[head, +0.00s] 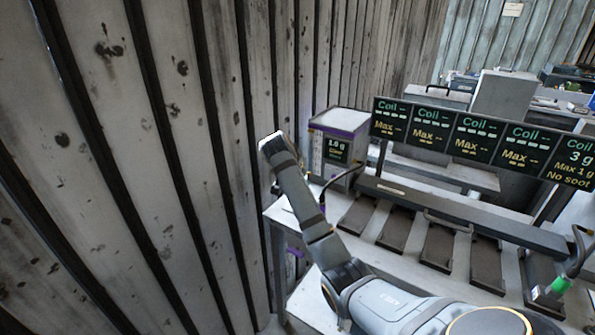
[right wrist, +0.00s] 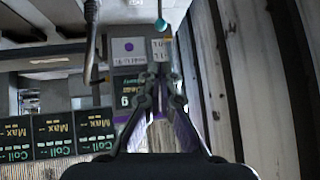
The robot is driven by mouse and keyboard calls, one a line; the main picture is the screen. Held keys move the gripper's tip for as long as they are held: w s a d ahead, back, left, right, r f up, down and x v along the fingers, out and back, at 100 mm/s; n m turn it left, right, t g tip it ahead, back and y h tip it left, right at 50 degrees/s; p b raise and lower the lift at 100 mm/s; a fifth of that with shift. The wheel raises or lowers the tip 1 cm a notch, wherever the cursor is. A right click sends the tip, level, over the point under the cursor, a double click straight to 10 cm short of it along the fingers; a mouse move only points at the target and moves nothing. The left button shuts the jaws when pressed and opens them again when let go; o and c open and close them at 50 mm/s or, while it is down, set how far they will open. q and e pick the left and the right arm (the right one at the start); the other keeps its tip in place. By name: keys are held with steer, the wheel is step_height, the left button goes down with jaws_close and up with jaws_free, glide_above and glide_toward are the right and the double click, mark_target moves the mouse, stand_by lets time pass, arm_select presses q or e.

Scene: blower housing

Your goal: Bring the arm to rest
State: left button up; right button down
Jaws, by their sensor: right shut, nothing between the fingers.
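My right gripper (right wrist: 160,82) shows in the right wrist view with its two fingers together at the tips and nothing between them. In the head view my arm reaches from the bottom right up and left, and its far end is beside the grey box with a "1.0 g" display (head: 337,149). I cannot make out the fingers in the head view. The same box (right wrist: 129,86) appears upside down beyond the fingers in the right wrist view. My left gripper is in neither view.
A row of dark "Coil" signs (head: 464,135) stands above a bench with several dark flat plates (head: 438,247). The plank wall (head: 180,150) rises close on the left.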

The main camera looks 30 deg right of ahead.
steer(key=s+a+f+n+y, duration=0.1)
steer(key=s+a+f+n, duration=0.25)
steer(key=s+f, duration=0.35)
steer(key=s+a+f+n+y, duration=0.25)
steer(key=s+a+f, duration=0.2)
steer(key=f, duration=0.55)
steer(key=s+a+f+n+g+y, duration=0.1)
steer(key=s+a+f+n, duration=0.3)
steer(key=s, duration=0.7)
steer(key=s+a+f+n+g+y, duration=0.1)
steer(key=s+a+n+y, duration=0.3)
steer(key=s, duration=0.8)
step_height(320, 180, down, 24)
steer(key=s+d+g+h, duration=0.1)
steer(key=h, duration=0.1)
steer(key=s+d+f+m+g, duration=0.1)
steer(key=s+f, duration=1.8)
steer(key=shift+s+d+g, duration=0.2)
steer(key=shift+s+g, duration=0.1)
steer(key=shift+s, duration=0.05)
